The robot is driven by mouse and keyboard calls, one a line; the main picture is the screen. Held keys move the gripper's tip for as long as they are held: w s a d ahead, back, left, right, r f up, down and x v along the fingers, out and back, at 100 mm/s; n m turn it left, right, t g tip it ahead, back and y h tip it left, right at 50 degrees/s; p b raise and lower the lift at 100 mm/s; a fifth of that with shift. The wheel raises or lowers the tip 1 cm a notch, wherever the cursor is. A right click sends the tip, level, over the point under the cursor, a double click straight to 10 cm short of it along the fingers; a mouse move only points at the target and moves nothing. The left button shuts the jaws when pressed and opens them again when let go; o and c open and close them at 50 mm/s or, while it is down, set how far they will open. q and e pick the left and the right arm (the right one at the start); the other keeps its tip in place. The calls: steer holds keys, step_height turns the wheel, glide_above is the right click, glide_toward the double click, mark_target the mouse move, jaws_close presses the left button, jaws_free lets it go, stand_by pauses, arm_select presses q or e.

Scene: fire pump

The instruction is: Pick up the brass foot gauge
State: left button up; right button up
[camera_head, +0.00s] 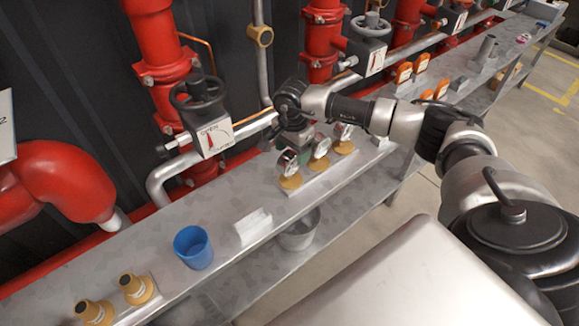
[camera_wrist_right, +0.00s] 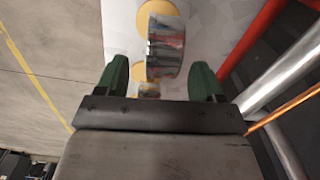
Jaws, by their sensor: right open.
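Three round gauges on brass feet stand in a row on a pale plate (camera_head: 318,185) on the metal bench: a near one (camera_head: 288,163), a middle one (camera_head: 320,148) and a far one (camera_head: 344,132). My right gripper (camera_head: 300,143) is over this row, pointing down, its fingers partly hidden by the gauges. In the wrist view my right gripper (camera_wrist_right: 160,78) has its two green fingers apart. A gauge (camera_wrist_right: 165,45) shows between and ahead of them, apart from both, with yellow discs around it. I cannot tell which gauge it is. My left gripper is out of view.
A blue cup (camera_head: 193,248), a white block (camera_head: 253,226) and two brass fittings (camera_head: 136,289) sit on the bench to the left. Orange items (camera_head: 413,67) stand further right. Red pipes and a valve wheel (camera_head: 198,92) rise behind. A grey bucket (camera_head: 299,232) is on the lower shelf.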

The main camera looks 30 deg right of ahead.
mark_target(291, 170)
steer(key=f, duration=0.2)
steer(key=a+f, duration=0.1)
steer(key=f, duration=0.1)
steer(key=shift+f, duration=0.25)
steer(key=shift+r, duration=0.1)
steer(key=c, duration=1.2)
